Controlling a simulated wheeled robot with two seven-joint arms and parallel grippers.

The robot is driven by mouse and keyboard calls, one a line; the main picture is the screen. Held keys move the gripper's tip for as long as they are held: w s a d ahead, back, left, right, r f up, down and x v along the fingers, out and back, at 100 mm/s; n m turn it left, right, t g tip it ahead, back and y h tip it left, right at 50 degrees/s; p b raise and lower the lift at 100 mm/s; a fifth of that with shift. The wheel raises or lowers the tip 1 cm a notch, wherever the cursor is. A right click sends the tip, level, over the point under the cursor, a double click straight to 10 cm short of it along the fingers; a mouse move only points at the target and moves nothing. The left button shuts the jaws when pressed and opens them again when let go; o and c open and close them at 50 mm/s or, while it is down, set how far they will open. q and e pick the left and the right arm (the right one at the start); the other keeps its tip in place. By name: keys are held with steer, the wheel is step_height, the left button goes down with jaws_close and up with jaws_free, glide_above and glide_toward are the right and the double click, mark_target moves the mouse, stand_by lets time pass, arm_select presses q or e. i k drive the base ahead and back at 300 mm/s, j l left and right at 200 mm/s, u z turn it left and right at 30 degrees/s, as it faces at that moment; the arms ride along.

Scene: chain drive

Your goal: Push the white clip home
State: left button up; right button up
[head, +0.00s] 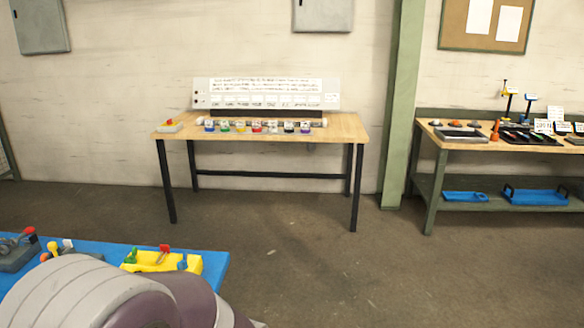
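A row of small coloured pieces with white tops (257,127) stands along the front of a wooden table (343,127) across the room. They are too small for me to tell whether one is the white clip. Nearer, at lower left, a small white piece (67,243) stands beside a yellow-topped piece (53,248) on a blue surface (212,262); I cannot tell whether it is the clip. Neither of my grippers is in view. A grey and purple link of mine covers part of the blue surface.
A yellow tray (190,262) with a red piece sits on the blue surface. A white board with writing (266,86) stands at the back of the wooden table. A green-legged bench (432,190) with tools and blue trays is at right. The floor (330,265) between is clear.

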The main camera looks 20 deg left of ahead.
mark_target(68, 243)
steer(key=i+u, duration=0.15)
steer(key=i, duration=0.45)
steer(key=i+l+u, duration=0.1)
steer(key=i, duration=0.45)
steer(key=i+l+u, duration=0.15)
steer(key=i, duration=0.4)
steer(key=i+u, duration=0.15)
steer(key=i, duration=0.4)
steer(key=i+l+u, duration=0.15)
steer(key=i, duration=0.4)
steer(key=i+l+u, duration=0.15)
steer(key=i, duration=0.4)
steer(key=i+j+u, duration=0.15)
steer(key=i+u, duration=0.15)
steer(key=u, duration=0.15)
steer(key=i+j+u, duration=0.1)
steer(key=i+u, duration=0.2)
steer(key=u, duration=0.15)
steer(key=i+u, duration=0.3)
steer(key=u, duration=0.15)
steer(key=i+l+u, duration=0.25)
steer(key=u, duration=0.2)
steer(key=i, duration=0.05)
